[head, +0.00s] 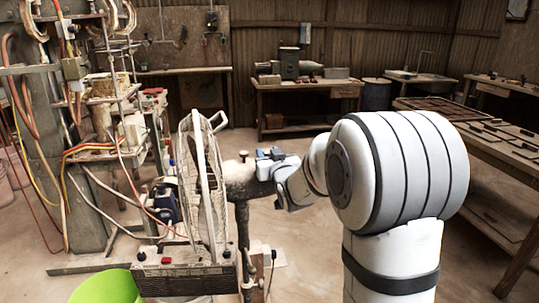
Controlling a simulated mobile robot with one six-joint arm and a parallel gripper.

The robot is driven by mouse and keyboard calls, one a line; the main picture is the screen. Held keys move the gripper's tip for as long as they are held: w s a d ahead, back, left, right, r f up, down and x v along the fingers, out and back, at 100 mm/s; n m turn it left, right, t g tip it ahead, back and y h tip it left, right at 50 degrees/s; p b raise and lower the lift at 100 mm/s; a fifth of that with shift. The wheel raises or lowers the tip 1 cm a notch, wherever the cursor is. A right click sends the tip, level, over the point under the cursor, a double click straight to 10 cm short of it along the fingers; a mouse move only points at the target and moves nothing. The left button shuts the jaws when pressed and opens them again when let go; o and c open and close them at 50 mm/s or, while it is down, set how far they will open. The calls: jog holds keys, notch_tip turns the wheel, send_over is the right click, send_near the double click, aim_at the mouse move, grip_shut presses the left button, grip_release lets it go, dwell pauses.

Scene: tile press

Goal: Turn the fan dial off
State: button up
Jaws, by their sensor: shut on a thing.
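The fan (205,185) stands left of centre, seen nearly edge-on, with its pale round cage upright on a box base (185,280). A motor housing (240,180) sticks out behind the cage toward the right, with a small dark knob (243,155) on top. My gripper (264,166) is at the right end of this housing, reaching in from the right. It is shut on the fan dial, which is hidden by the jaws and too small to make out. The dial's setting cannot be read.
A green bucket (108,288) stands at the lower left by the fan base. Hoses, cables and a machine frame (80,150) fill the left. A workbench (310,92) is at the back. A long table (500,150) runs along the right. Floor behind the fan is clear.

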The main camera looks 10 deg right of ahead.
jog(key=shift+d, duration=0.15)
jog(key=shift+c, duration=1.2)
